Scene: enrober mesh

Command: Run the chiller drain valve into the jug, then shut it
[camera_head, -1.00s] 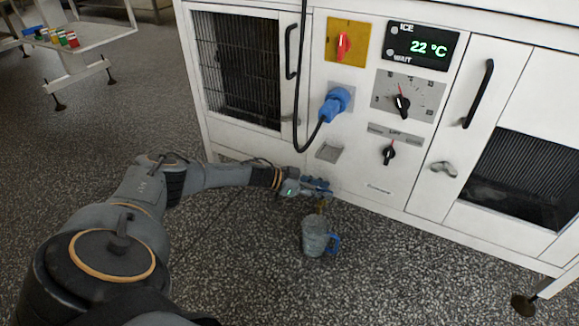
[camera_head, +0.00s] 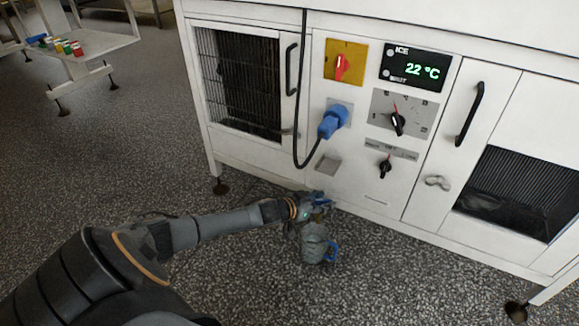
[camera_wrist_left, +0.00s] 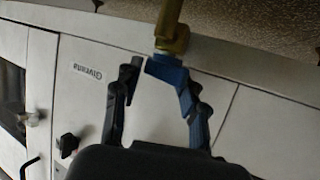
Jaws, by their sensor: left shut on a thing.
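The white chiller cabinet (camera_head: 375,192) fills the back of the head view. In the left wrist view, a brass drain valve (camera_wrist_left: 172,32) sticks out past the cabinet's edge, with a blue lever (camera_wrist_left: 172,74) at its end. My left gripper (camera_head: 321,201) is low at the cabinet's front and hides the valve in the head view. Its fingers (camera_wrist_left: 160,80) are shut on the blue lever. The grey jug (camera_head: 313,245) with a blue handle stands on the floor just below the gripper. Its inside cannot be made out. My right gripper is out of view.
The cabinet front has a blue plug (camera_head: 331,121) with a hanging black cable, a red switch (camera_head: 341,67), dials and a display (camera_head: 416,70) reading 22 °C. A small table (camera_head: 95,45) with coloured items stands far left. The speckled floor around the jug is clear.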

